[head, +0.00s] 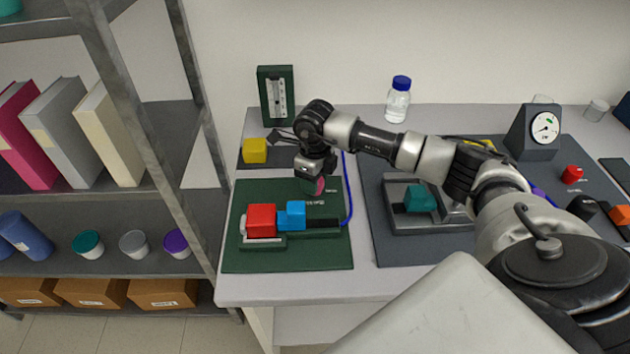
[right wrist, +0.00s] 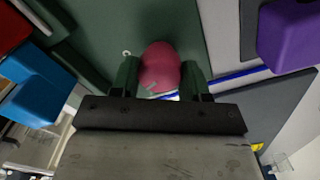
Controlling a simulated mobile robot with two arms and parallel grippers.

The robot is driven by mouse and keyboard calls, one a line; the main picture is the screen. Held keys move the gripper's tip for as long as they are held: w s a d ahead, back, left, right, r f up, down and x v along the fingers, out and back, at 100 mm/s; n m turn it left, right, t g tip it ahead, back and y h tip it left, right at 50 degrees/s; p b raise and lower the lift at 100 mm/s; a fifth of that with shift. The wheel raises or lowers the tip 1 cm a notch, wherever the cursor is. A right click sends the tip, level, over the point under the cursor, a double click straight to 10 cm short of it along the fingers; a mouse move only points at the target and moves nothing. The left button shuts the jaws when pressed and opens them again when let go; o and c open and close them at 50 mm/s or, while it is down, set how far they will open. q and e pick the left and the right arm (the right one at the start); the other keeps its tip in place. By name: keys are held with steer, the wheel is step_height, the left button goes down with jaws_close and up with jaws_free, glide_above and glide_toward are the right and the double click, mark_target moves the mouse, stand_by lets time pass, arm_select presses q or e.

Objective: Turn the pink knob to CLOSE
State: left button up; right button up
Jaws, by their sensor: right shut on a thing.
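The pink knob (right wrist: 160,68) sits between the two fingers of my right gripper (right wrist: 160,80) in the right wrist view. The fingers are shut on its sides. A small light mark shows on the knob, and part of a label is visible beside it. In the head view my right gripper (head: 314,184) reaches down onto the knob, and a bit of pink (head: 320,186) shows at its fingers, above the green panel (head: 340,258). The gripper hides most of the knob and its labels there, so I cannot read which way it points. My left gripper is not in view.
A red block (head: 261,220) and a blue block (head: 292,214) sit on the green panel close to the knob. A blue tube (head: 349,190) runs along its right. A yellow block (head: 255,151) stands behind, and a teal block (head: 419,199) sits in a grey fixture to the right.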

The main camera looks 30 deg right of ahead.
steer(key=shift+m+b, duration=0.45)
steer(key=shift+m, duration=1.65)
steer(key=shift+r, duration=0.1)
steer(key=o, duration=0.9)
step_height(320, 180, up, 11)
steer(key=shift+f+b, duration=0.15)
steer(key=shift+b, duration=0.9)
